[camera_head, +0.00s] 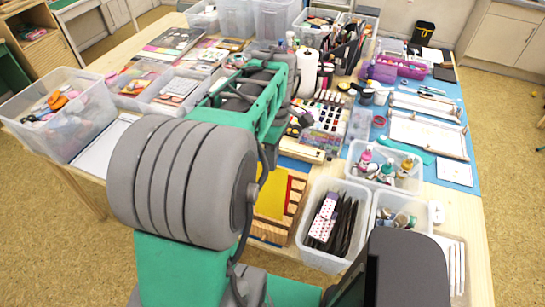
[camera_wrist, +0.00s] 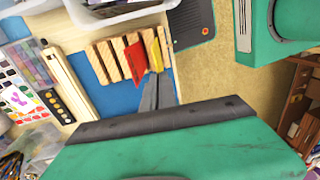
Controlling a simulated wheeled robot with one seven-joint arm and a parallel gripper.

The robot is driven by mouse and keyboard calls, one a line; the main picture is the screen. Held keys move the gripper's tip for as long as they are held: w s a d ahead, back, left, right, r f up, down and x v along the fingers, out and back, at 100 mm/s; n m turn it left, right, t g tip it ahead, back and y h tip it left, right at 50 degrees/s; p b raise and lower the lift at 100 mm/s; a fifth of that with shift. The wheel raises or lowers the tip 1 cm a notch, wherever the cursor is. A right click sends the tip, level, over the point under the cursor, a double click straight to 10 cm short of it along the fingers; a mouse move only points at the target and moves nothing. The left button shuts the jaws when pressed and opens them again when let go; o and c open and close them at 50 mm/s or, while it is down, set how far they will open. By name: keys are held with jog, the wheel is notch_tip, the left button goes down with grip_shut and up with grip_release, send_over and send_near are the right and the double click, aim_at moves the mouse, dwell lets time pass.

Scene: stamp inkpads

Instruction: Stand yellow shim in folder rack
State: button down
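The wooden folder rack (camera_wrist: 108,62) has several upright slats and lies below my gripper in the wrist view. Part of it also shows beside my arm in the head view (camera_head: 268,232). The yellow shim (camera_wrist: 156,58) is at the fingertips, between slats near the rack's right end; how deep it sits cannot be told. Its yellow face shows in the head view (camera_head: 270,204). A red piece (camera_wrist: 135,62) stands in the rack just left of it, also seen in the head view (camera_head: 296,192). My gripper (camera_wrist: 155,77) has its dark fingers close together on the yellow shim.
A clear bin of dark folders (camera_head: 333,220) stands right of the rack. A bin of bottles (camera_head: 385,168) is behind it. Paint sets (camera_head: 325,130) lie behind the rack.

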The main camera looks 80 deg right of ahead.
aim_at(270, 179)
jog(key=f+b, duration=0.1)
jog(key=f, duration=0.1)
jog(key=f+b, duration=0.2)
jog(key=f, duration=0.1)
jog(key=a+f+b, duration=0.1)
jog(key=f+b, duration=0.1)
jog(key=f, duration=0.1)
jog(key=c, duration=2.1)
grip_release()
jog(key=shift+c, duration=0.2)
jog(key=o, duration=0.5)
jog(key=shift+o, duration=0.2)
jog(key=shift+r, duration=0.1)
jog(key=shift+d+r+p, duration=0.15)
jog(key=shift+r+p, duration=0.85)
jog(key=shift+r, duration=0.2)
jog(key=shift+d+r+p, duration=0.15)
jog(key=shift+r+p, duration=0.8)
jog(key=shift+r, duration=0.25)
